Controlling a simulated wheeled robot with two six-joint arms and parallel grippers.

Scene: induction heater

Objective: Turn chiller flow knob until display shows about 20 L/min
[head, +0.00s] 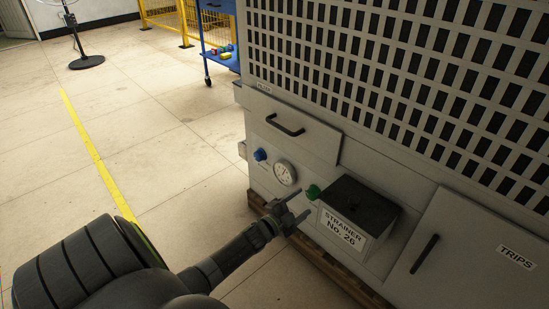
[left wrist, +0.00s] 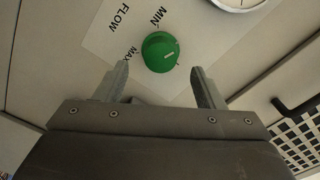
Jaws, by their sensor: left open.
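The green flow knob (head: 313,192) is on the front of the grey chiller cabinet (head: 290,210), just left of the black strainer box. In the left wrist view the knob (left wrist: 160,52) sits on a white label marked FLOW, MIN and MAX. My left gripper (head: 292,207) is open and close in front of the panel. In the left wrist view its two fingers (left wrist: 159,85) stand apart on either side below the knob, not closed on it. A round white gauge (head: 286,172) is left of the knob. No flow number is readable. My right gripper is not in view.
The strainer box (head: 362,204), labelled STRAINER No. 26, juts out right of the knob. A blue knob (head: 260,155) and a drawer handle (head: 285,126) are to the left and above. A TRIPS door (head: 480,250) is at right. Open floor lies left.

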